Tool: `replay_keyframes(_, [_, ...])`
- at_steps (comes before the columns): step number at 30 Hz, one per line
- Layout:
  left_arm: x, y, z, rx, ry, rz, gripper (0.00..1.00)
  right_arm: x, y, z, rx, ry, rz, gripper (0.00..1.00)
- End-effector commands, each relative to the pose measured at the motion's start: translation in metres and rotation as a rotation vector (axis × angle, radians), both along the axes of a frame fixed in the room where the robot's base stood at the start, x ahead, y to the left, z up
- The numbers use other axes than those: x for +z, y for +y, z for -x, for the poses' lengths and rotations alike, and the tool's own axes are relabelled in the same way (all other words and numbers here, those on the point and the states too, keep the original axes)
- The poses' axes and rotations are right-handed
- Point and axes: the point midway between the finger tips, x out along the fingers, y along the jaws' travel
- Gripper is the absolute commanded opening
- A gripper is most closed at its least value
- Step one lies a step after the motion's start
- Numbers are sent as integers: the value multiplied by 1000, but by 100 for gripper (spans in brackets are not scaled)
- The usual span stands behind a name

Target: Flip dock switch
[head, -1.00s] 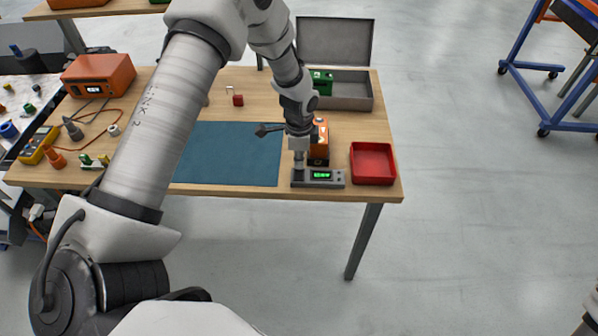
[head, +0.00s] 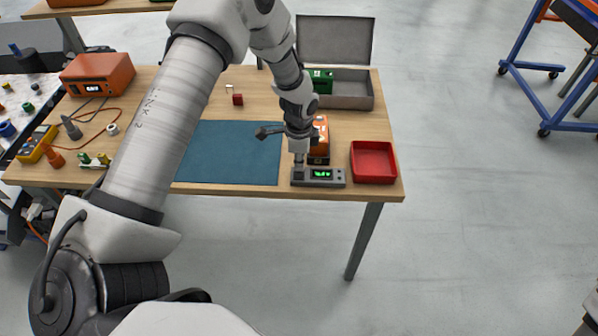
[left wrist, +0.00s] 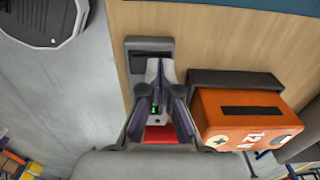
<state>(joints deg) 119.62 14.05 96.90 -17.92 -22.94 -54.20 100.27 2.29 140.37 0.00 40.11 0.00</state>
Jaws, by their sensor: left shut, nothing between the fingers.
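The dock (head: 339,182) is a flat grey unit with a lit green display, at the front edge of the wooden table. It also shows in the left wrist view (left wrist: 133,47), partly covered by my fingers. My left gripper (head: 298,162) points down at the left end of the dock. In the left wrist view my left gripper (left wrist: 157,68) is shut and empty, its tips over the dock. I cannot make out the switch or whether the tips touch it. My right gripper is not in view.
An orange battery (left wrist: 245,115) marked 12V stands close beside the gripper, behind the dock. A red tray (head: 373,178) is to the right of the dock. A blue mat (head: 230,155) lies clear to the left. An open grey case (head: 350,98) is at the back.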

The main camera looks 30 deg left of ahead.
Motion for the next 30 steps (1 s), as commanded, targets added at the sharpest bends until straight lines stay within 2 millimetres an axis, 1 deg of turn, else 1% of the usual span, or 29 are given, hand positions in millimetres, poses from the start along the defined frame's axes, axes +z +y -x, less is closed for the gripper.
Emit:
replay_keyframes(2, [-2,0,0,0,1,1,0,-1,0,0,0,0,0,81])
replay_keyframes(5, [0,0,0,0,1,1,0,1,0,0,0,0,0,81])
replay_keyframes(25, [64,0,0,1,0,0,0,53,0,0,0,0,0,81])
replay_keyframes(27, [69,0,0,1,0,0,0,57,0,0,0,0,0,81])
replay_keyframes(30, [70,0,0,1,1,1,0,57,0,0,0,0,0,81])
